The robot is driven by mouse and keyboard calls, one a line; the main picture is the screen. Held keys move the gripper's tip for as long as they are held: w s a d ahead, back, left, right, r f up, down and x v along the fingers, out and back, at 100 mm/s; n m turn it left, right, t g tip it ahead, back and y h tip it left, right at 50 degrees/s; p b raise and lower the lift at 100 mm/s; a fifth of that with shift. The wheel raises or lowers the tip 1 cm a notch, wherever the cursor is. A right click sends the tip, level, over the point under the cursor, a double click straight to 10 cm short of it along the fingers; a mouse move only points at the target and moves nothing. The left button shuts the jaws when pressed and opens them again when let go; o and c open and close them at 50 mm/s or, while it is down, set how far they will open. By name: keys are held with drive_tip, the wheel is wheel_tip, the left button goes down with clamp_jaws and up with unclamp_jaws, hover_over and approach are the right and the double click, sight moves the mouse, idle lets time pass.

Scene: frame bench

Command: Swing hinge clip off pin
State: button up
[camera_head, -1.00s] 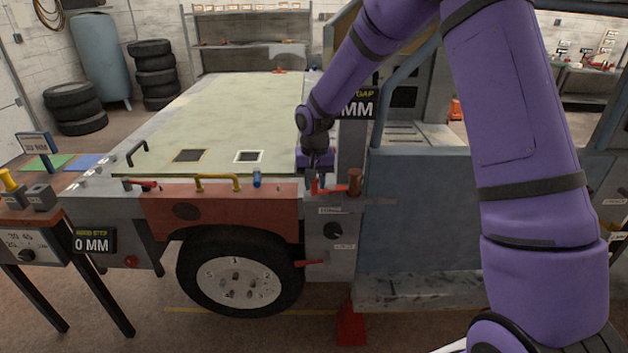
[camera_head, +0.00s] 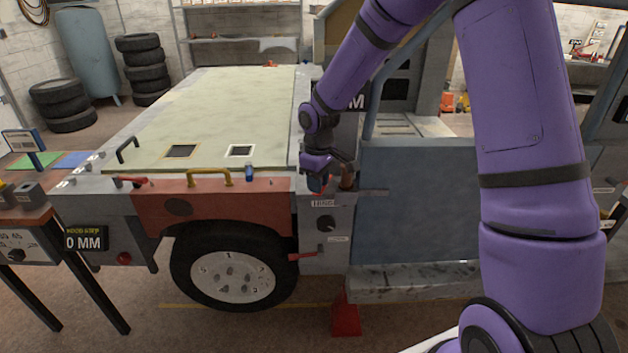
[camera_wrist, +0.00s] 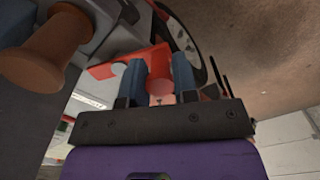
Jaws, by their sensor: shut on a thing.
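My gripper (camera_head: 318,186) is at the corner of the vehicle body, just left of the brown pin (camera_head: 348,178). In the wrist view its two blue fingers (camera_wrist: 158,80) are shut around a red rounded grip, which I take to be the hinge clip (camera_wrist: 160,84). More red shows behind and to the left of the fingers. The pin's round brown head (camera_wrist: 42,55) is large at the upper left of the wrist view, apart from the fingers. In the head view my gripper mostly hides the clip. I cannot tell whether the clip still engages the pin.
A grey post with a dark knob (camera_head: 325,223) is below the gripper. The pale hood panel (camera_head: 215,110) lies to the left, with a yellow handle (camera_head: 209,178) at its front edge. The blue-grey door (camera_head: 425,200) stands close on the right.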

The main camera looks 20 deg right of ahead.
drive_tip(key=shift+s+d+n, duration=0.15)
drive_tip(key=shift+d+n, duration=0.1)
drive_tip(key=shift+n, duration=0.4)
drive_tip(key=shift+s+d+n, duration=0.1)
drive_tip(key=shift+d+n, duration=0.1)
drive_tip(key=shift+n, duration=0.45)
drive_tip(key=o, duration=0.9)
drive_tip(key=shift+r, duration=0.1)
wheel_tip(320, 180, up, 11)
drive_tip(key=shift+f, duration=0.15)
drive_tip(key=shift+s, duration=0.1)
